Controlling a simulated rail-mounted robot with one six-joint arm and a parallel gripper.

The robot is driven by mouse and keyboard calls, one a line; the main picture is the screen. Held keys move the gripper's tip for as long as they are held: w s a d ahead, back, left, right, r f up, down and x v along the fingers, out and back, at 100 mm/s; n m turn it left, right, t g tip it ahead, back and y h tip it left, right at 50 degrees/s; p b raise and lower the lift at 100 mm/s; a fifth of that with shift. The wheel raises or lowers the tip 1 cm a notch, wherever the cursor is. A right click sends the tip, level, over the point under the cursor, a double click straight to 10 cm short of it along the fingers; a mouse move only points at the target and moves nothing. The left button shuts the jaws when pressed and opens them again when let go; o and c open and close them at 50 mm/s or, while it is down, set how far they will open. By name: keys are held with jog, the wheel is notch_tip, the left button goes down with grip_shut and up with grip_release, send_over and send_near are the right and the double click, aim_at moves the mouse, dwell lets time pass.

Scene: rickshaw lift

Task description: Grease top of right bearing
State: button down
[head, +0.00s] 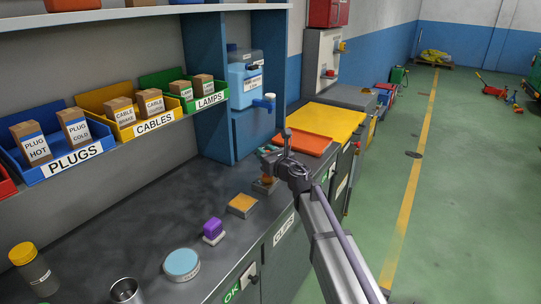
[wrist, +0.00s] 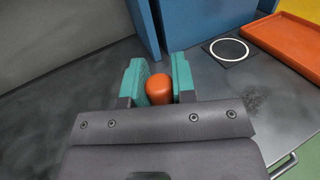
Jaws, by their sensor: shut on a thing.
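My gripper (wrist: 160,86) has two teal fingers, and in the wrist view they are shut on an orange round-ended piece (wrist: 158,90). Only its top end shows; its lower part is hidden by the gripper body. In the head view my gripper (head: 268,150) is over the far end of the dark counter, close to the blue cabinet. A small orange piece on a dark base (head: 265,186) sits below my wrist in that view, partly hidden by it. I cannot make out a bearing in either view.
On the dark counter (head: 130,225) stand an orange-topped block (head: 242,205), a purple block (head: 214,229), a round blue-lidded tin (head: 182,263), a metal cup (head: 126,291) and a yellow-capped jar (head: 34,270). An orange tray (head: 302,143) also shows in the wrist view (wrist: 292,45).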

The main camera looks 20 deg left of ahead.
jog(key=shift+w+a, duration=0.8)
jog(key=shift+a, duration=1.4)
jog(key=shift+s+d, duration=0.7)
jog(key=shift+d, duration=3.05)
notch_tip(320, 180, up, 8)
jog(key=p, duration=0.7)
jog(key=shift+f, duration=0.1)
